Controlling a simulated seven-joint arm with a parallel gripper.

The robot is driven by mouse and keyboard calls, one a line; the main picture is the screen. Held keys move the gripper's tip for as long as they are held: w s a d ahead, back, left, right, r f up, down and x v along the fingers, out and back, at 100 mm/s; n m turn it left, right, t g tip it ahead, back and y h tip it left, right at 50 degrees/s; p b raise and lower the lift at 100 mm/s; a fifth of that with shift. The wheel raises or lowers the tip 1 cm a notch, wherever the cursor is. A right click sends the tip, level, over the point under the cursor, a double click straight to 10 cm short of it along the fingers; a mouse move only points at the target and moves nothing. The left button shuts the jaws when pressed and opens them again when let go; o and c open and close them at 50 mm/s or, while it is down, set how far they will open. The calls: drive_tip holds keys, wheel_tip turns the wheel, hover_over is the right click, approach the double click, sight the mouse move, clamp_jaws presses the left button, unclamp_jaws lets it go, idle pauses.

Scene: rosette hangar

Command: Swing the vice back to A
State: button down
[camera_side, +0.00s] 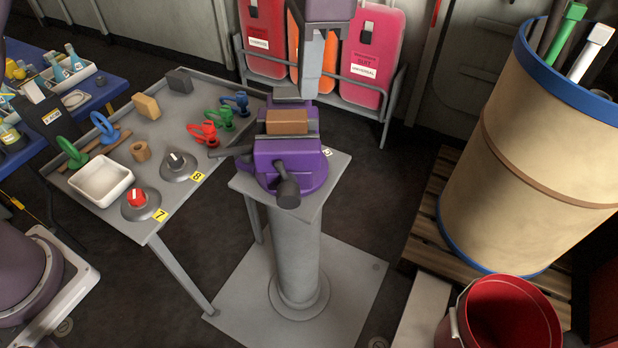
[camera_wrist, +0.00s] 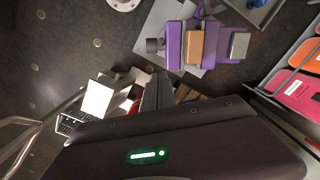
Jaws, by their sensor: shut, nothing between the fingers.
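The purple vice (camera_side: 285,158) stands on a square grey plate on top of a column. A brown block (camera_side: 287,122) sits between its jaws. Its dark screw handle points toward the side camera, and a dark lever (camera_side: 232,150) sticks out to the left. My gripper (camera_side: 312,92) is shut and empty, above and behind the vice in the side view. In the wrist view the vice (camera_wrist: 176,45) is beyond my shut fingers (camera_wrist: 158,76); contact cannot be told.
A grey table (camera_side: 120,190) left of the vice carries knobs, coloured clamps, blocks and a white tray (camera_side: 101,181). Pink and orange cases (camera_side: 372,55) stand in a rack behind. A large drum (camera_side: 545,140) and a red bucket (camera_side: 508,315) are at the right.

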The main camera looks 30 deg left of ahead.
sight(284, 201)
drive_tip(key=d+f+m+y, duration=0.1)
drive_tip(key=d+f+m, duration=0.1)
drive_tip(key=d+f, duration=0.45)
drive_tip(key=s+a+f, duration=0.1)
drive_tip(key=a+f, duration=0.1)
drive_tip(key=f, duration=0.4)
drive_tip(key=s+a+f, duration=0.2)
drive_tip(key=f, duration=0.4)
drive_tip(key=shift+a+f+g, duration=0.15)
drive_tip(key=shift+a+g, duration=0.25)
drive_tip(key=shift+a+m, duration=0.1)
drive_tip(key=shift+m, duration=0.2)
drive_tip(key=shift+s+a+m, duration=0.55)
drive_tip(key=shift+a, duration=0.2)
drive_tip(key=shift+s+a+m, duration=0.55)
drive_tip(key=shift+a, duration=0.15)
drive_tip(key=shift+s+a+m+t, duration=0.15)
drive_tip(key=shift+s+a+m, duration=0.15)
drive_tip(key=shift+a+m, duration=0.45)
drive_tip(key=shift+s+a+m+t, duration=0.2)
drive_tip(key=shift+s+a+m, duration=0.2)
drive_tip(key=shift+a, duration=0.55)
drive_tip(key=shift+s+a+m+t, duration=0.15)
drive_tip(key=shift+s+a+m, duration=0.1)
drive_tip(key=shift+a+m, duration=0.5)
drive_tip(key=shift+a, duration=0.15)
